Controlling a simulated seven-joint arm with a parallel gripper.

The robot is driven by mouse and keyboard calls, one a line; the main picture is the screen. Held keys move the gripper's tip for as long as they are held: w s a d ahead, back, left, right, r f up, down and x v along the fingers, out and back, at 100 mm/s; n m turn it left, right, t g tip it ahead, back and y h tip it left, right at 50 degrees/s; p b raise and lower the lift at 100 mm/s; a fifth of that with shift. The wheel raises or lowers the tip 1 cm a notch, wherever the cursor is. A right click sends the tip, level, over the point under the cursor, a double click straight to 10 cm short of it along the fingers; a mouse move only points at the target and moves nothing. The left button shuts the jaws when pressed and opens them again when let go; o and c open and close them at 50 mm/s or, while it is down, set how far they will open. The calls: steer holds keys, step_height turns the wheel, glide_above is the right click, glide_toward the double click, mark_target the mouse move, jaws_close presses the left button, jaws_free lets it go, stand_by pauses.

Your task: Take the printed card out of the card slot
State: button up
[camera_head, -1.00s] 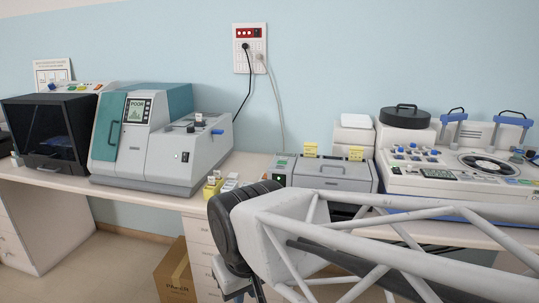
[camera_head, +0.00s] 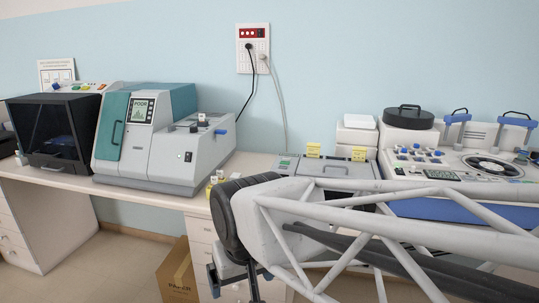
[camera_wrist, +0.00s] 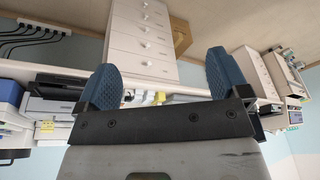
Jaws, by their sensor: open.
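I cannot make out the printed card or its card slot for certain in either view. The teal and grey machine (camera_head: 175,150) with a small screen stands on the bench left of my arm. A low grey machine (camera_head: 335,167) stands behind my arm, partly hidden by it. My gripper (camera_wrist: 161,65) shows in the wrist view with its two blue fingers wide apart and nothing between them. In the head view, my gripper (camera_head: 240,281) points down at the bottom edge, in front of the bench drawers and below the bench top.
A black-fronted box (camera_head: 48,130) stands at the far left. A large white machine (camera_head: 455,170) with blue handles fills the right. Small yellow and white items (camera_head: 217,180) sit near the bench's front edge. A cardboard box (camera_head: 178,272) is on the floor. A wall outlet (camera_head: 253,47) has cables.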

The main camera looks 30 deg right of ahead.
steer(key=w+d+r+m+t, duration=0.2)
steer(key=w+d+m, duration=0.45)
steer(key=w, duration=0.45)
steer(key=w+d+r+m+t+h, duration=0.1)
steer(key=w+d+r+m+t, duration=0.1)
steer(key=w+d+m, duration=0.65)
steer(key=w+d+r+m+t, duration=0.25)
steer(key=w+m, duration=0.25)
steer(key=w, duration=0.9)
steer(key=m+h, duration=0.8)
steer(key=m, duration=1.5)
glide_toward(314, 145)
steer(key=x, duration=0.4)
steer(key=shift+w+a+f, duration=0.15)
steer(key=shift+w+a, duration=0.05)
steer(key=shift+w, duration=0.15)
steer(key=shift+d+f+m+h, duration=0.1)
steer(key=shift+d+m+h, duration=0.2)
steer(key=shift+d, duration=0.1)
steer(key=shift+x, duration=1.2)
